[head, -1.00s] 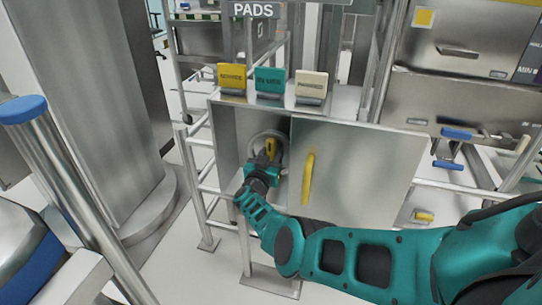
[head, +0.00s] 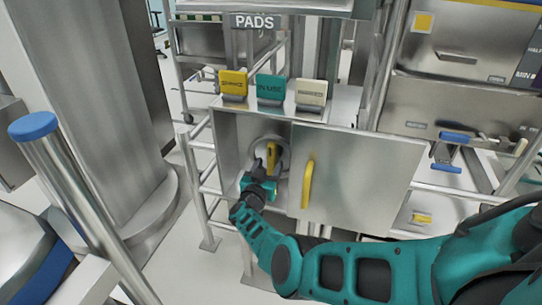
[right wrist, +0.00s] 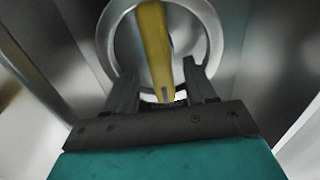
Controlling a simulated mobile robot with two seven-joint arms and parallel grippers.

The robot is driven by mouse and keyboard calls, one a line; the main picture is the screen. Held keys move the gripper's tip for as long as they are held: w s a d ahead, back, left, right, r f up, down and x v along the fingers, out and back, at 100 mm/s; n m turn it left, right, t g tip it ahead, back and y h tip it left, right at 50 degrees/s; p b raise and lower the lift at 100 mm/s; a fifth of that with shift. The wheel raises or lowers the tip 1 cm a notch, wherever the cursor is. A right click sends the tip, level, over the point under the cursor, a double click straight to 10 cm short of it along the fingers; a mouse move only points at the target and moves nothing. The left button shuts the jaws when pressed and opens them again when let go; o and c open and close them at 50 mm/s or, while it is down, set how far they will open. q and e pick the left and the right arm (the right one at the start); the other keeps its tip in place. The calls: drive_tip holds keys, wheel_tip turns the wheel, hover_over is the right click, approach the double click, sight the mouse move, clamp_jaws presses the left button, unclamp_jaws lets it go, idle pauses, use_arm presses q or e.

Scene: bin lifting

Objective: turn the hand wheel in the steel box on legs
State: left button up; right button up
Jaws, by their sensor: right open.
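The steel box (head: 229,140) on legs stands in the middle of the head view, its door (head: 365,180) with a yellow handle (head: 308,184) covering the right part. In the opening at its left sits the round grey hand wheel (head: 256,143) with a yellow bar (head: 271,154). The wheel rim (right wrist: 216,45) and yellow bar (right wrist: 153,45) also show in the right wrist view. My right gripper (head: 268,170) is open at the box opening. In the right wrist view its fingers (right wrist: 158,82) stand either side of the bar's lower end; contact cannot be told. My left gripper is out of view.
Yellow (head: 233,82), teal (head: 271,88) and cream (head: 311,93) signs stand on the box top. A blue-capped steel post (head: 75,190) stands at the left. A steel column (head: 95,110) stands behind it. Rails flank the box.

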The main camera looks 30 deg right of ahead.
drive_tip(key=p+v, duration=0.3)
drive_tip(key=v, duration=0.6)
drive_tip(key=shift+p, duration=0.3)
drive_tip(key=shift+s+a, duration=0.1)
